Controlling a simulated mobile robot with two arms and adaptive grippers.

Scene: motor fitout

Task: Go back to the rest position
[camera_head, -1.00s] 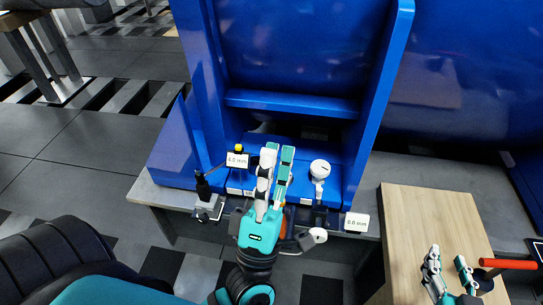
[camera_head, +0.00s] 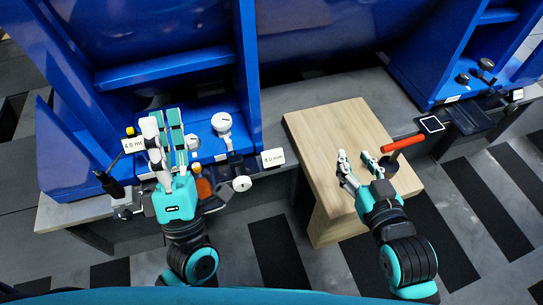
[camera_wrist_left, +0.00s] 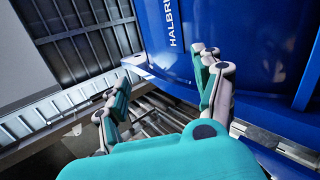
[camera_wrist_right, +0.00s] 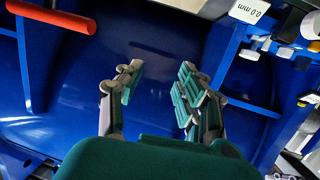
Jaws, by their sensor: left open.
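My left gripper (camera_head: 162,128) is raised in front of the blue motor frame (camera_head: 247,75), between a "4.0" label (camera_head: 132,145) and a white dial gauge (camera_head: 221,122). Its fingers stand apart and empty; the left wrist view shows the gap between them too (camera_wrist_left: 165,92). My right gripper (camera_head: 357,160) is open and empty over the wooden table (camera_head: 318,125), close to a red-handled tool (camera_head: 403,143). Its spread fingers also show in the right wrist view (camera_wrist_right: 157,85).
A second label (camera_head: 273,158) stands at the bench edge, right of the frame. A black-handled tool (camera_head: 110,186) stands at the bench's left end. Another blue frame (camera_head: 440,72) and a dark tray (camera_head: 470,118) are at the right. Striped floor (camera_head: 450,235) lies open in front.

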